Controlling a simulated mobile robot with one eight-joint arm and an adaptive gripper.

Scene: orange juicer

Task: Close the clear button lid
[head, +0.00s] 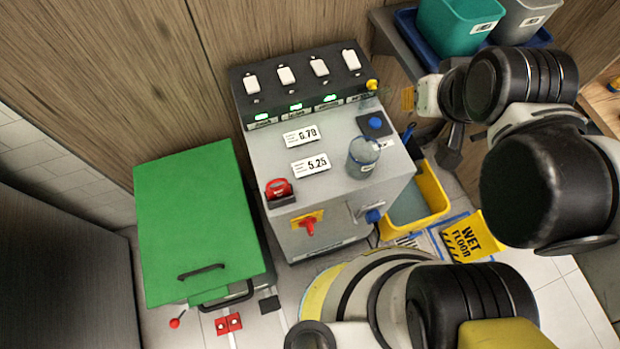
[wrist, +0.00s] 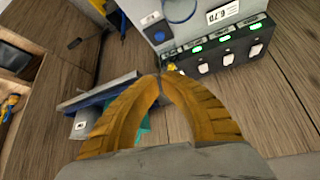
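The juicer machine (head: 345,205) stands against the wood wall. On its top right a blue button (head: 375,123) sits on a dark square base, with a yellow knob (head: 372,85) behind it. A faint see-through piece (head: 369,103) shows between them; I cannot clearly tell whether it is the raised clear lid. My gripper (head: 407,99) is just right of the yellow knob. In the wrist view its two orange fingers (wrist: 160,77) meet at the tips, with nothing seen between them. The yellow knob (wrist: 171,67) shows just beyond the tips, and the blue button (wrist: 158,36) farther off.
A clear cup (head: 363,156) stands on the machine near its right edge. White switches (head: 319,66) line the back panel. A green-lidded bin (head: 195,220) is at left. A shelf with a teal bin (head: 457,27), a yellow bucket (head: 432,195) and a wet-floor sign (head: 472,236) are at right.

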